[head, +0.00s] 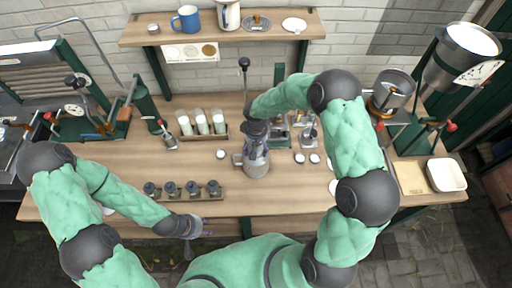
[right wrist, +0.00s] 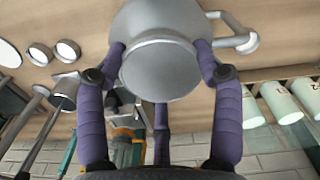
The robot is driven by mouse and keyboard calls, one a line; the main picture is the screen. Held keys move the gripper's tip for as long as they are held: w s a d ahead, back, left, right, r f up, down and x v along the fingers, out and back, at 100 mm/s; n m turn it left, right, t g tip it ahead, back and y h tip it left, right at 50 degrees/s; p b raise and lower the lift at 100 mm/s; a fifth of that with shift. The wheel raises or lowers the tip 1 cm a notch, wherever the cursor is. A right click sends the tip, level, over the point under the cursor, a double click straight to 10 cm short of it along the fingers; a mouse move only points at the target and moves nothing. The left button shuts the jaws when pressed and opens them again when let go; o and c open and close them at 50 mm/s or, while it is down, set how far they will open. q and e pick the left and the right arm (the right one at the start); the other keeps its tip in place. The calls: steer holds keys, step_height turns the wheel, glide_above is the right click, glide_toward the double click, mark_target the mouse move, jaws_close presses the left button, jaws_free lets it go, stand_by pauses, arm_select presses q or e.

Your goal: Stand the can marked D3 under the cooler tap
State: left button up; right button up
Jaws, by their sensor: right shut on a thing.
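My right gripper (head: 257,132) reaches down over the middle of the bench. Its purple fingers (right wrist: 160,100) are shut around a grey metal can (head: 256,163) with a side handle. The can also shows in the right wrist view (right wrist: 160,68), its handle at the upper right. No D3 mark is readable on it. Several white labelled cylinders (head: 202,122) stand in a wooden rack behind and left; their marks are too small to read. A red-handled tap (head: 160,123) is left of them, above a small metal vessel (head: 170,141). My left gripper (head: 196,232) is by the bench's front edge, empty, fingers apart.
Several dark-topped jars (head: 182,191) stand in a rack near the front edge. A ribbed metal cooler (head: 28,60) is at the far left. A metal hopper (head: 468,45) and a white tray (head: 446,174) are at the right. A shelf (head: 140,34) with mugs hangs behind.

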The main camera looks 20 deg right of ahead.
steer(key=o, duration=1.3)
steer(key=shift+f, duration=0.1)
steer(key=shift+c, duration=0.2)
steer(key=o, duration=0.4)
steer(key=shift+o, duration=0.2)
